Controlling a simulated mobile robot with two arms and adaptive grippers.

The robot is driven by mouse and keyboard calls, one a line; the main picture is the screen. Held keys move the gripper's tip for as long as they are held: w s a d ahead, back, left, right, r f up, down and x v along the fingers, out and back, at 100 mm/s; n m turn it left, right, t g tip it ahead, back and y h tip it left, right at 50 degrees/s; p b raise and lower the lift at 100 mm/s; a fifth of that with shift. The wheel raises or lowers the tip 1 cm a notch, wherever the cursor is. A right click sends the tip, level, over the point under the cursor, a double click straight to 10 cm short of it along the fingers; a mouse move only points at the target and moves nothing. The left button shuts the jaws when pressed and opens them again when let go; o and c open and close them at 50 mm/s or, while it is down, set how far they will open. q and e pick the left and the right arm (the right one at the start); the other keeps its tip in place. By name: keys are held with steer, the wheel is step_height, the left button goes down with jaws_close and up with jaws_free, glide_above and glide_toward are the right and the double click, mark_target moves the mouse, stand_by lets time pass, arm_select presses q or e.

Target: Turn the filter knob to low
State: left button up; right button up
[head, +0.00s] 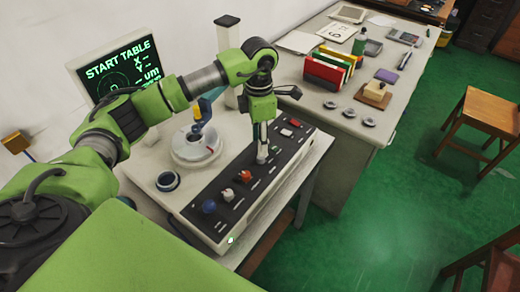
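A black control panel (263,183) runs along the front of the pale machine. I cannot read the labels, so I cannot tell which is the filter knob. My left gripper (262,158) points straight down at the panel, beyond the red-and-white knobs. Its fingertips look close together at the panel's surface. Whether they touch or hold a knob is too small to tell. My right gripper is out of view.
A round spindle table (197,146) and a dark ring (167,181) sit behind the panel. A screen (122,66) reads START TABLE. A desk (352,119) with coloured binders (327,68) and several metal rings stands beyond. A wooden stool (490,108) stands on the green floor at right.

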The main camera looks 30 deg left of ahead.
mark_target(261, 159)
arm_select(q)
steer(key=f, duration=0.2)
steer(key=f+p, duration=0.1)
steer(key=f, duration=0.2)
steer(key=shift+w+a, duration=0.15)
steer(key=shift+w, duration=0.05)
steer(key=shift+s+d+f, duration=0.2)
steer(key=shift+d+f, duration=0.05)
steer(key=shift+f, duration=0.3)
steer(key=shift+w+a+f, duration=0.15)
jaws_close()
